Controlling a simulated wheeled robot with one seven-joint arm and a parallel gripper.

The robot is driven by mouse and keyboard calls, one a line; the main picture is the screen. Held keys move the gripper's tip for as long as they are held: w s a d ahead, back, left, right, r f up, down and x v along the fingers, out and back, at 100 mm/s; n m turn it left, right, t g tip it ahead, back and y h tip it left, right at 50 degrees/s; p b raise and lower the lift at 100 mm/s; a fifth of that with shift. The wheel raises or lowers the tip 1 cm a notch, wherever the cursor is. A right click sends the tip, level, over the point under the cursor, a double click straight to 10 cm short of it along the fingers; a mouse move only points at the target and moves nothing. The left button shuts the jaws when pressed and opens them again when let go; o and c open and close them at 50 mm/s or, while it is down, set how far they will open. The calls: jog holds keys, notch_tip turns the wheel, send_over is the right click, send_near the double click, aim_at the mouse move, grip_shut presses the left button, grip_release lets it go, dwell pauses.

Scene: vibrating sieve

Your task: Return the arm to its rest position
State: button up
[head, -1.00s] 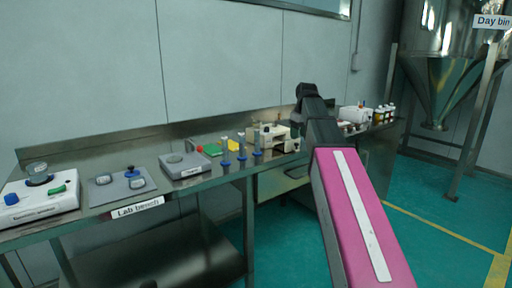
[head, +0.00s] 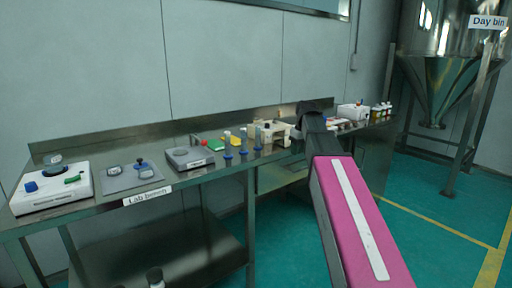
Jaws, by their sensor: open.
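My arm rises from the lower right of the head view as a pink link (head: 357,215) with a white stripe. It reaches up and away to a dark joint (head: 312,117) in front of the right part of the lab bench (head: 222,176). My gripper's fingers do not show; the part of the arm beyond the dark joint is hidden. I see nothing held.
The bench carries a white instrument (head: 50,191), a grey mat (head: 118,179), a grey scale (head: 189,160), several blue-based tubes and small bottles. The steel day bin (head: 440,75) is at right. Green floor (head: 420,215) is open there.

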jog(key=s+f+m, duration=0.2)
jog(key=s+f, duration=0.5)
jog(key=f, duration=0.5)
jog(key=s+f+m, duration=0.2)
jog(key=s+f, duration=0.5)
jog(key=f, duration=0.5)
jog(key=s+f+m+g+h, duration=0.1)
jog(key=s+f+m, duration=0.1)
jog(key=s+f, duration=0.5)
notch_tip(320, 180, down, 5)
jog(key=shift+d+f, duration=0.1)
jog(key=shift+d, duration=0.2)
